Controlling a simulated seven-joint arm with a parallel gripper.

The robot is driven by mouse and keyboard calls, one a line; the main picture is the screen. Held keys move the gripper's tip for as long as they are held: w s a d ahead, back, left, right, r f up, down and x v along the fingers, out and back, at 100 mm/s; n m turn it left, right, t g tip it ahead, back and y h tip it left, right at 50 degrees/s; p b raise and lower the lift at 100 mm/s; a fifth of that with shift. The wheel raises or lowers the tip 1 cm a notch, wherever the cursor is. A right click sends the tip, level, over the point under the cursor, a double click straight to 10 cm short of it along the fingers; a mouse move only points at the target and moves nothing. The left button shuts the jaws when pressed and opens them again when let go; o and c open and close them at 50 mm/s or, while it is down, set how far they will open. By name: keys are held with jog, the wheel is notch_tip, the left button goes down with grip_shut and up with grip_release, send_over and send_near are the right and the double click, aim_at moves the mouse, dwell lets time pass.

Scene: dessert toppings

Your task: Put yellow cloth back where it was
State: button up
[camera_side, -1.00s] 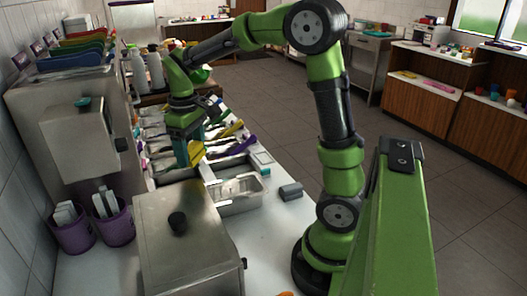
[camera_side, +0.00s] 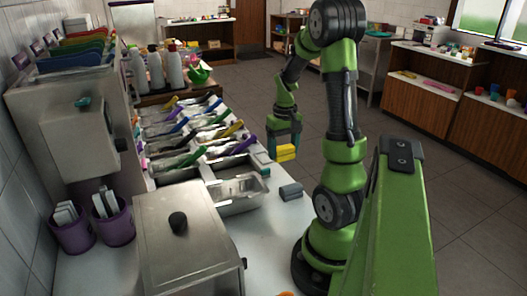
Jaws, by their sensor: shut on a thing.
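The yellow cloth (camera_side: 287,154) is a small folded block. My gripper (camera_side: 285,148) is shut on it with the fingers pointing down. It holds the cloth by the right edge of the white counter, right of the topping trays and behind a grey folded cloth (camera_side: 291,190). I cannot tell whether the yellow cloth touches the counter or hangs above it.
Metal topping trays with coloured-handled scoops (camera_side: 198,135) line the counter to the left. An empty metal pan (camera_side: 238,192) sits left of the grey cloth. A steel box (camera_side: 188,240) and purple holders (camera_side: 113,220) stand nearer.

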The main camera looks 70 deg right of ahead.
notch_tip(320, 180, down, 10)
jog(key=shift+w+r, duration=0.1)
jog(key=shift+r, duration=0.15)
jog(key=o, duration=0.9)
jog(key=shift+f, duration=0.15)
